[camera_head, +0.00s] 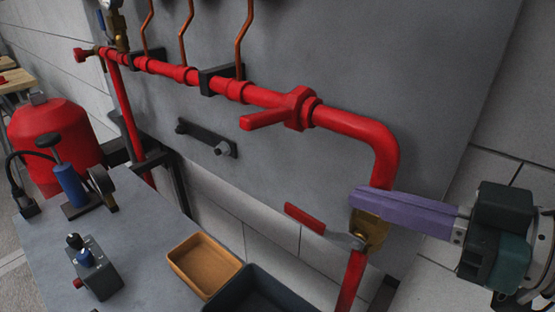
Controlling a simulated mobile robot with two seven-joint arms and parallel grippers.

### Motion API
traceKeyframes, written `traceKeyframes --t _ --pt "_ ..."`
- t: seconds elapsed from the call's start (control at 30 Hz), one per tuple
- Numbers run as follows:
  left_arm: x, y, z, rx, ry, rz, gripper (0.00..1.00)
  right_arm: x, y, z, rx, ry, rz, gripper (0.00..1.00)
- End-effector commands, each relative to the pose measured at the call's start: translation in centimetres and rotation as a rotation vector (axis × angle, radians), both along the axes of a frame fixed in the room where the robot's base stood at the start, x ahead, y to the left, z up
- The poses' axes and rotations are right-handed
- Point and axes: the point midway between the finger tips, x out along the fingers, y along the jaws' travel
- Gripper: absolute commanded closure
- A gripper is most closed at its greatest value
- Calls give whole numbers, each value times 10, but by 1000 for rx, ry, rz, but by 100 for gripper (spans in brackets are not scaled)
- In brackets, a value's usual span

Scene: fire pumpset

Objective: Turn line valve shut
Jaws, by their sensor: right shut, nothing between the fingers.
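A brass valve (370,229) sits low on the vertical red pipe at the right. Its grey lever with a red grip (304,218) points left, roughly across the pipe. A second, red valve (299,108) sits on the upper red pipe, with its red lever (264,119) pointing left and roughly along the pipe. My right gripper (354,201) comes in from the right with long purple fingers shut and empty. Its tips overlap the top of the brass valve in the picture; I cannot tell whether they touch it. My left gripper is not in view.
A grey panel (300,50) backs the pipes, with a black bracket (206,138) on it. Below stand a grey bench (150,240), an orange tray (204,264), a dark bin (262,290) and a red tank (55,135). Copper tubes rise from the upper pipe.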

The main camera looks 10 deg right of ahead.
Motion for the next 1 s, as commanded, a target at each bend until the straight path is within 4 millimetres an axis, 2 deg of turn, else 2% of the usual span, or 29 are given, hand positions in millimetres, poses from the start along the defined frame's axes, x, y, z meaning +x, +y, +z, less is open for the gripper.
traceKeyframes --t 0.3,0.37,0.5,1.0 --pt "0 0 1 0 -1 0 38 49 39 -13 1 -3 2 100" --pt "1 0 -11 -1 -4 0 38 47 37 -31 2 2 -2 100" --pt "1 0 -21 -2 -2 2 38 48 37 -45 2 1 0 100" --pt "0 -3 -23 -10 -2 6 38 48 37 -51 0 1 1 100"
